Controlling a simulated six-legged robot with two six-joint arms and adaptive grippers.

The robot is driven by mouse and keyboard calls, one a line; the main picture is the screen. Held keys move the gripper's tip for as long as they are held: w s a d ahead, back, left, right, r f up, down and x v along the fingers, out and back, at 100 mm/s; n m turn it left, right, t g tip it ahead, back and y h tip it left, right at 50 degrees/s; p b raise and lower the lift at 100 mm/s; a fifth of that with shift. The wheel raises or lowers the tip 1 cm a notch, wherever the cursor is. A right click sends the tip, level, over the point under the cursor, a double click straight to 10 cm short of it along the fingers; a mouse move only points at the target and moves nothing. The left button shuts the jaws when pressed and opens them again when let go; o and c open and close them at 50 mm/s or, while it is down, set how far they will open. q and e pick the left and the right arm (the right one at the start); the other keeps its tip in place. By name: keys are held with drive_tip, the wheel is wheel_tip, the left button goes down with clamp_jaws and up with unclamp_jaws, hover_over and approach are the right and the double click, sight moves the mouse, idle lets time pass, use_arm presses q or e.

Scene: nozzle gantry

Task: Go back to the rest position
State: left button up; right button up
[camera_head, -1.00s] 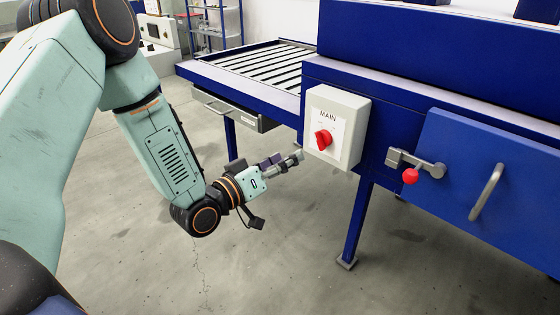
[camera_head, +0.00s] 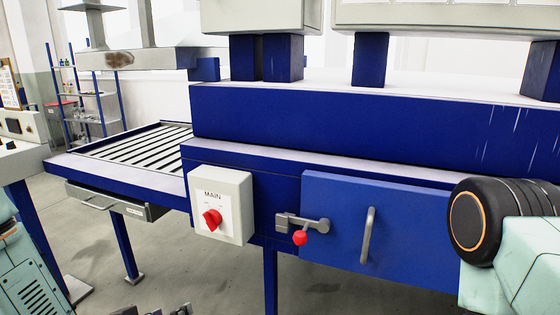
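My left arm shows at the lower left edge. Only small grey and dark tips of my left gripper (camera_head: 155,311) show at the bottom edge, low in front of the blue machine and apart from it. Most of that gripper is cut off, so I cannot tell whether it is open or shut. My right arm shows at the right edge in front of the blue machine. Its gripper is out of view.
The MAIN switch box (camera_head: 221,205) with a red knob (camera_head: 212,220) is on the blue machine (camera_head: 330,125). To its right are a latch (camera_head: 302,223) with a red ball and a door handle (camera_head: 367,235). A drawer (camera_head: 112,201) hangs under the roller table (camera_head: 65,166).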

use_arm(q)
drive_tip(key=s+f+m+g+y+b, duration=0.1)
drive_tip(key=s+f+g, duration=0.4)
drive_tip(key=s+f, duration=0.4)
drive_tip(key=s+d+f+g+y+b, duration=0.1)
drive_tip(key=s+f+g, duration=0.5)
drive_tip(key=s, duration=1.6)
wheel_tip(320, 180, down, 4)
drive_tip(key=shift+d+r+m+g+y+b, duration=0.1)
drive_tip(key=shift+d+m+g+y+b, duration=0.25)
drive_tip(key=shift+y+b, duration=0.3)
drive_tip(key=shift+a, duration=0.1)
